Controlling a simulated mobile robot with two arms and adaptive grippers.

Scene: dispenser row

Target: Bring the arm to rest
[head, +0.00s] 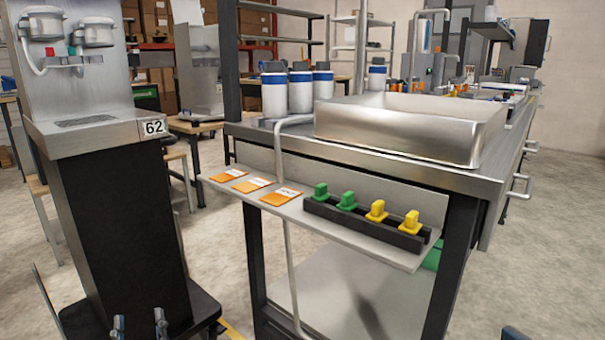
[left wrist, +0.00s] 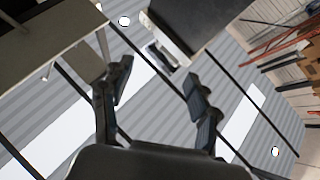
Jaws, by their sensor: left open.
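My left gripper (head: 140,322) shows at the bottom edge of the head view, low in front of the black dispenser stand. Its two fingertips point up and stand apart. In the left wrist view the left gripper (left wrist: 158,80) is open, with nothing between its fingers. Beyond them that view shows the striped ceiling with lights, tilted. A small dark blue piece at the bottom right edge of the head view may be part of my right gripper (head: 516,334). Most of it is cut off, and its jaws cannot be made out.
The dispenser stand (head: 112,220), marked 62, is at left. A steel workbench (head: 275,138) carries a metal tray (head: 410,128) and several white-blue bottles (head: 275,95). Its front shelf (head: 335,222) holds orange cards (head: 282,197) and a black rack (head: 365,226) with green and yellow pieces. Bare floor lies right.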

